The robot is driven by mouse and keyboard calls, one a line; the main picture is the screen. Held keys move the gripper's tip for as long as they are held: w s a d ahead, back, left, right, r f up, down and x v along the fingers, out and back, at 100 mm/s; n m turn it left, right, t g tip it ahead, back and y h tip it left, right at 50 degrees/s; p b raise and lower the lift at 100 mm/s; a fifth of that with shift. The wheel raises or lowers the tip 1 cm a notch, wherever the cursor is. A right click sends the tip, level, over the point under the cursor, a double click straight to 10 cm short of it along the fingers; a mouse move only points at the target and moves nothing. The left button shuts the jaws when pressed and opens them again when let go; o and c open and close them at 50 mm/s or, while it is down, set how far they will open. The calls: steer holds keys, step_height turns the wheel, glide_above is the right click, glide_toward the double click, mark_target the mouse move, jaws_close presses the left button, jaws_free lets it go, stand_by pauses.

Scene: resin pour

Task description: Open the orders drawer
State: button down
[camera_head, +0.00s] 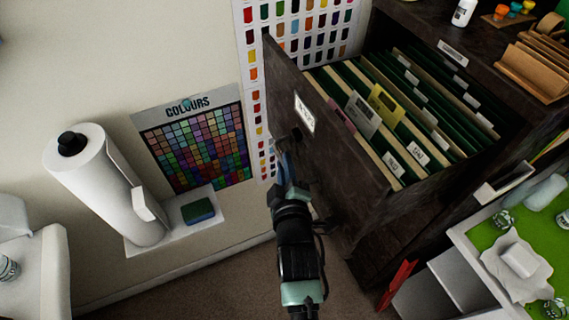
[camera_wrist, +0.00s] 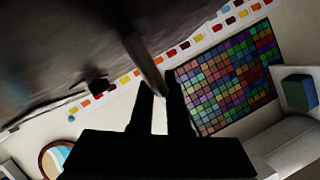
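The drawer (camera_head: 330,135) at the top of the dark wooden cabinet is pulled well out, showing green hanging files with tabs. Its dark front carries a small white label (camera_head: 304,112), whose lettering I cannot read for certain. My gripper (camera_head: 287,160) is at the outer side of this front, below the label. In the wrist view, a bar-like handle (camera_wrist: 146,62) runs down between the two dark fingertips of my gripper (camera_wrist: 162,90). The fingers appear closed on it, with a narrow gap between them further back. The contact itself is partly hidden in the head view.
The cabinet top (camera_head: 410,17) holds a white bottle (camera_head: 464,12) and a wooden rack (camera_head: 535,65). A colour chart (camera_head: 195,140) hangs on the wall. A white shelf (camera_head: 180,232) with a paper roll (camera_head: 105,185) is left of my arm. A green-topped table (camera_head: 484,237) stands right.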

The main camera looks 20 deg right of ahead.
steer(key=c, duration=0.9)
jaws_free()
steer(key=shift+s, duration=0.1)
steer(key=shift+b+v, duration=1.15)
steer(key=shift+v, duration=5.3)
